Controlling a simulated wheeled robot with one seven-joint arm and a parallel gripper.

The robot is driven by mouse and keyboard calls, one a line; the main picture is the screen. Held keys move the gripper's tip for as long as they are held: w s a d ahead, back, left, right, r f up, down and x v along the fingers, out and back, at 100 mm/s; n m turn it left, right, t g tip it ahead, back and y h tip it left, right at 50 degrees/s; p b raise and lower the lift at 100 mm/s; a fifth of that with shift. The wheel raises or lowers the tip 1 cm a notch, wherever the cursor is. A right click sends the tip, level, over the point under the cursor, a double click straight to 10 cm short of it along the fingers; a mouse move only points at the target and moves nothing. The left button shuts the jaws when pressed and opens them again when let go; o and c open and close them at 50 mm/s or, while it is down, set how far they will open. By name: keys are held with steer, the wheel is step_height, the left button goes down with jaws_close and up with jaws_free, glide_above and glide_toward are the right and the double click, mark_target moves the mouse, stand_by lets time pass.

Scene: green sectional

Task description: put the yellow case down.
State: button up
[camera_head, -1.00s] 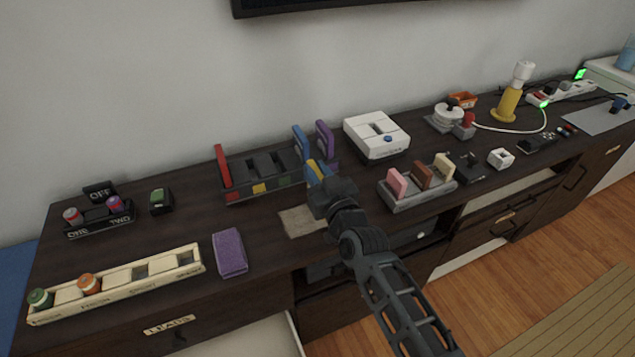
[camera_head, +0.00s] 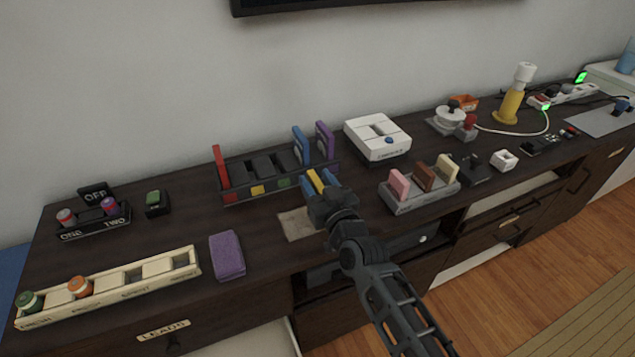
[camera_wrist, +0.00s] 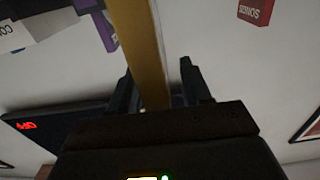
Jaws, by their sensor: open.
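The yellow case (camera_head: 314,181) stands at the front of the dark slotted rack (camera_head: 240,192), near its right end. In the wrist view the yellow case (camera_wrist: 138,40) runs as a tall bar down between my fingers. My gripper (camera_head: 322,188) is open around it, with a finger on each side; the fingers also show in the wrist view (camera_wrist: 158,88). The gripper hides the case's lower part, so I cannot tell what it rests on. A red case (camera_head: 221,166), a blue case (camera_head: 301,145) and a purple case (camera_head: 325,140) stand upright in the rack.
A beige mat (camera_head: 297,224) and a purple block (camera_head: 227,255) lie to the left of my gripper. A grey tray (camera_head: 420,199) with pink, brown and cream pieces is close on the right. A white box (camera_head: 377,142) stands behind. A cream slotted tray (camera_head: 110,292) is front left.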

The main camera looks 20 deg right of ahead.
steer(key=shift+s+r, duration=0.1)
steer(key=shift+r, duration=0.05)
steer(key=s, duration=1.2)
steer(key=s+r+g, duration=0.2)
steer(key=s, duration=2.9)
steer(key=shift+r, duration=0.3)
steer(key=shift+g, duration=0.6)
steer(key=s+r, duration=0.6)
steer(key=s, duration=0.1)
steer(key=shift+s+r, duration=0.1)
steer(key=shift+s, duration=0.1)
